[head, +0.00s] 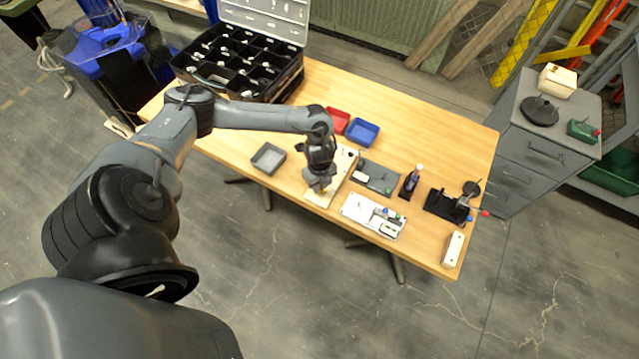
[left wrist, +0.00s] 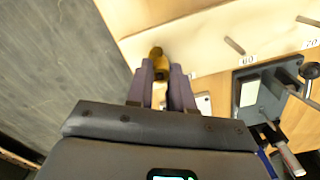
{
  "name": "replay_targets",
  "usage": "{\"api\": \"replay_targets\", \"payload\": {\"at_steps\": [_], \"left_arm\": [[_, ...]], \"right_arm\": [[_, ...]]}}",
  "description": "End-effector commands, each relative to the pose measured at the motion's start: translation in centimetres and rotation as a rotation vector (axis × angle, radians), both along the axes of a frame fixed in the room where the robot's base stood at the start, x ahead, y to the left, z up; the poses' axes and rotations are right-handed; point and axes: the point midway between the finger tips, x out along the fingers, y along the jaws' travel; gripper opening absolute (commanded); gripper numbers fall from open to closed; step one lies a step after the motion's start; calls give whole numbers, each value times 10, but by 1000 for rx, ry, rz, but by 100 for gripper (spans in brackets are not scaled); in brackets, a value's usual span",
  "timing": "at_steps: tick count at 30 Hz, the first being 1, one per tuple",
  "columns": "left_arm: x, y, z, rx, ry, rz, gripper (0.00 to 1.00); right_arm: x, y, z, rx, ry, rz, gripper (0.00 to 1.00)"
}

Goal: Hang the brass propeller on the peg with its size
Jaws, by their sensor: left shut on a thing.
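The brass propeller (left wrist: 157,54) is a small brass-coloured piece between the fingertips of my left gripper (left wrist: 164,72) in the left wrist view. Most of it is hidden by the fingers. In the head view my left gripper (head: 318,187) is over the pale peg board (head: 340,165), and the propeller cannot be made out there. In the left wrist view the board (left wrist: 195,52) has a peg (left wrist: 234,46) by a mark that seems to read 60 and another peg (left wrist: 307,21) by one like 70. My right gripper is not in view.
A dark grey fixture (left wrist: 248,93) stands beside the board. The front left tabletop is clear.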

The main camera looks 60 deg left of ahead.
Motion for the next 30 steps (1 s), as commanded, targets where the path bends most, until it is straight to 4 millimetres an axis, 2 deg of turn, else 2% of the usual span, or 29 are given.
{"api": "replay_targets", "payload": {"at_steps": [24,25,30], "left_arm": [[0,1,-6,0,-1,1,0],[0,0,-6,0,-1,1,26],[0,0,-6,0,-1,1,51]], "right_arm": [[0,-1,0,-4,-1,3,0],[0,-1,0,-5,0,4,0],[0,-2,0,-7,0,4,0]]}}
